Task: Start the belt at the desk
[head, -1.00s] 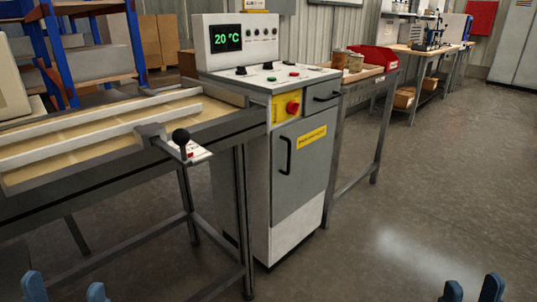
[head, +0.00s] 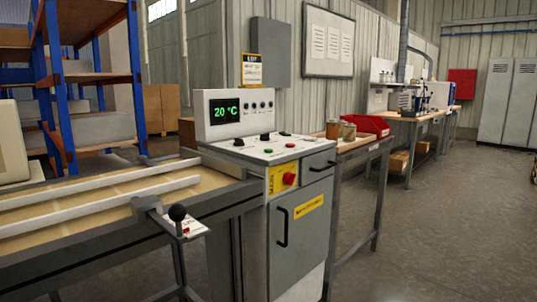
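The control desk (head: 302,232) is a grey cabinet in the middle of the head view. Its upright panel shows a green "20 °C" display (head: 224,108) and a row of small knobs. A red knob (head: 289,179) sits on a yellow plate on the front. The belt (head: 90,208), tan with white rails, runs in from the left. A black ball-ended lever (head: 177,213) stands at its near edge beside a small white label plate. Neither gripper is in view.
A bench with jars and a red bin (head: 367,125) stands right of the desk. More workbenches (head: 418,117) line the wall behind. A blue-framed shelf rack (head: 92,75) stands at the back left. The floor at right (head: 440,220) is clear.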

